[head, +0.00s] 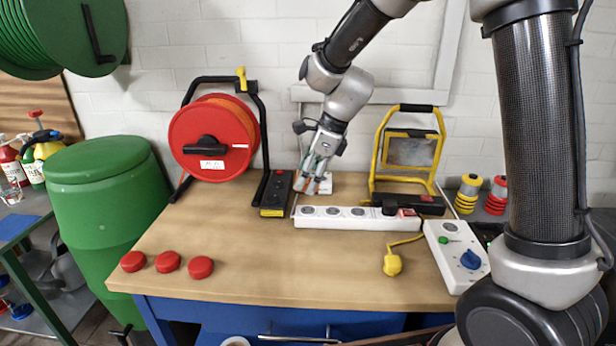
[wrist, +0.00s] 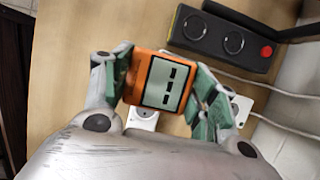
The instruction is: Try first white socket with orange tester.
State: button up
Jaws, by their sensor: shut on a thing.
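My gripper (head: 314,182) is shut on the orange tester (wrist: 130,92), with a finger on each side of it in the wrist view. The tester's grey display faces the wrist camera and shows dark dashes. The white socket strip (head: 342,224) lies on the bench in front of the gripper in the head view, with round sockets in a row; the leftmost is the first white socket (head: 307,210). A white part with a socket (wrist: 143,118) shows just below the tester in the wrist view. The tester's lower end is hidden, so contact cannot be told.
A black socket strip (head: 276,192) with a red switch lies left of the gripper. A black plug (head: 389,208) sits in the white strip's right part. A yellow lamp frame (head: 408,160), yellow plug (head: 392,265), control box (head: 456,256) and red caps (head: 168,262) stand around. Bench front centre is clear.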

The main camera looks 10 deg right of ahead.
aim_at(302, 210)
jog(key=shift+f, duration=0.15)
jog(key=shift+f, duration=2.75)
jog(key=shift+f, duration=0.55)
jog(key=o, duration=1)
jog(key=v, duration=1.2)
